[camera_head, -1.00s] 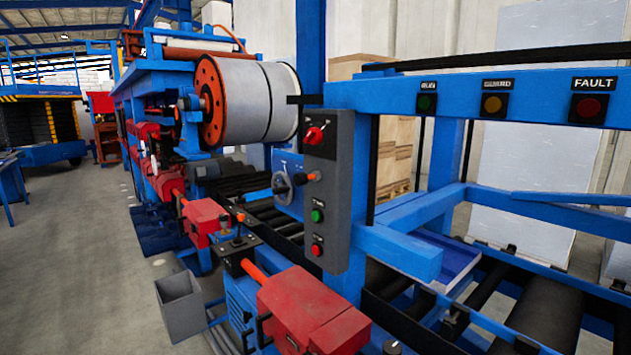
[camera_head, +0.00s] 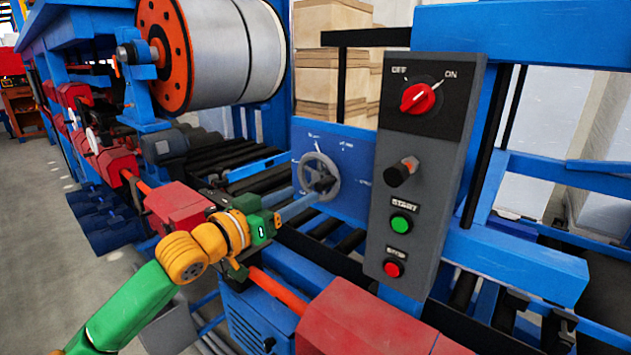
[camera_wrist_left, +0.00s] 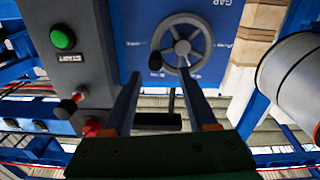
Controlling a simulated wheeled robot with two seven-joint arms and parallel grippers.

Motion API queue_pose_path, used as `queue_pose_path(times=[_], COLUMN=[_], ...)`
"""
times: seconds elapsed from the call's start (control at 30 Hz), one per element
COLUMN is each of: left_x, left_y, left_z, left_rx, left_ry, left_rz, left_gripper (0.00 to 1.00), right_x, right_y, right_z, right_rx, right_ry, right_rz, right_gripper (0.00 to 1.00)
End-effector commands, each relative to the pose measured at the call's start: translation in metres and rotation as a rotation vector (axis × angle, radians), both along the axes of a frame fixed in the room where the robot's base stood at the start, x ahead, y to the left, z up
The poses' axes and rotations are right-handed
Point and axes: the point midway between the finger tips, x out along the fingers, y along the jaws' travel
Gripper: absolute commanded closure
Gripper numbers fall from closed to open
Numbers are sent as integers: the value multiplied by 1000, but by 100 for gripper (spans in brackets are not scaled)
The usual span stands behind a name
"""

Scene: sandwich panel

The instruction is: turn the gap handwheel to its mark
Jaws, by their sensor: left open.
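The gap handwheel (camera_head: 316,168) is a grey spoked wheel with a dark knob on its rim, on a blue plate with white markings. In the left wrist view the handwheel (camera_wrist_left: 181,42) is beyond the fingers, and its knob (camera_wrist_left: 155,62) appears between the two fingertips. My left gripper (camera_head: 322,190) is open, its fingers pointing at the lower right of the wheel. The left wrist view shows the gripper (camera_wrist_left: 160,75) with both fingers apart and nothing clamped. Whether a finger touches the knob is unclear. The marks are too small to read fully.
A grey control box (camera_head: 415,180) stands right of the wheel, with a red OFF/ON selector (camera_head: 418,98), a green START button (camera_head: 401,223) and a red STOP button (camera_head: 393,268). A red motor housing (camera_head: 365,320) and rollers lie below. A large coil (camera_head: 225,50) is behind.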

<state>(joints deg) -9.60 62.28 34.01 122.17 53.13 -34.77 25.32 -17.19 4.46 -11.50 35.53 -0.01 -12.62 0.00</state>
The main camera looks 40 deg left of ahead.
Motion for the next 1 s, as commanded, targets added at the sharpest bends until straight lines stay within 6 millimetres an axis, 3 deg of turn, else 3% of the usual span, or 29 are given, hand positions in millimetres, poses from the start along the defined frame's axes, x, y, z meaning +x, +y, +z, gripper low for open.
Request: queue_pose_path(times=[0.13, 0.4, 0.77, 0.87, 1.0], left_x=[23, 53, 60, 60, 60], left_y=[0, -2, -4, -4, -4], left_z=[8, 4, -1, -1, -1], left_rx=[-1, -1, 3, 3, 3], left_ry=[-3, 0, 2, 2, 2], left_rz=[3, 4, 3, 3, 3], left_gripper=[42, 42, 42, 63, 100], right_x=[0, 0, 0, 0, 0], right_y=[-3, -5, 0, 1, 1], right_z=[19, 36, 36, 36, 36], right_rx=[-5, -8, 0, 1, 1], right_ry=[0, 0, 0, 0, 0], right_rz=[1, 0, -2, -2, -2], right_gripper=[100, 100, 100, 100, 100])
